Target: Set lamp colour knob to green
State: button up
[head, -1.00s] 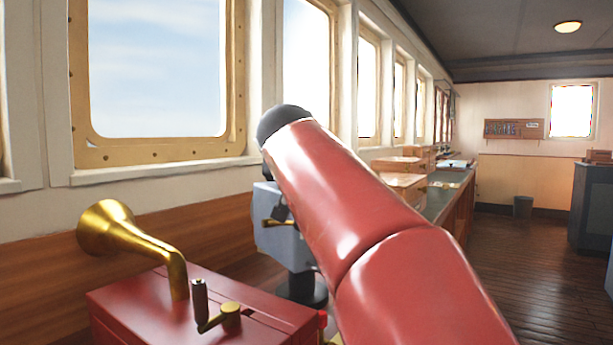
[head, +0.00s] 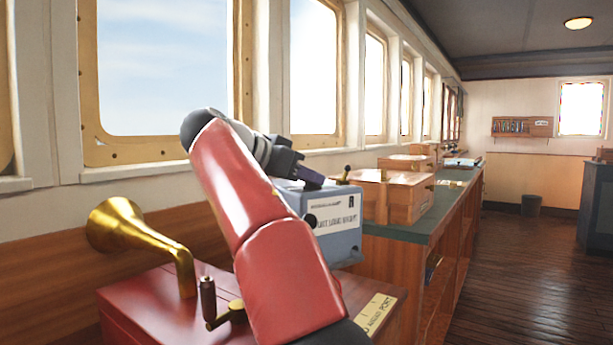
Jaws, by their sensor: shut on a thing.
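A grey-blue box (head: 333,222) with a white lettered label stands beyond my red arm, at the middle of the head view. My gripper (head: 316,181) is small and dark, at the top of this box, pointing down to the right. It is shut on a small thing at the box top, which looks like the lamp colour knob. The knob is hidden by the fingers, so its setting and any colour marks cannot be read. A small brass lever with a dark tip (head: 345,174) stands just right of the gripper.
A red box (head: 140,307) with a brass horn (head: 125,228) and a crank (head: 210,300) stands at the near left, partly behind my arm. Wooden boxes (head: 405,200) line the green-topped counter (head: 443,215). The floor (head: 515,260) at right is clear.

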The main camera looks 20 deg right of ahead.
jog(key=shift+f+m+g, duration=0.15)
jog(key=shift+m+g, duration=0.25)
jog(key=shift+g, duration=0.1)
jog(key=o, duration=1)
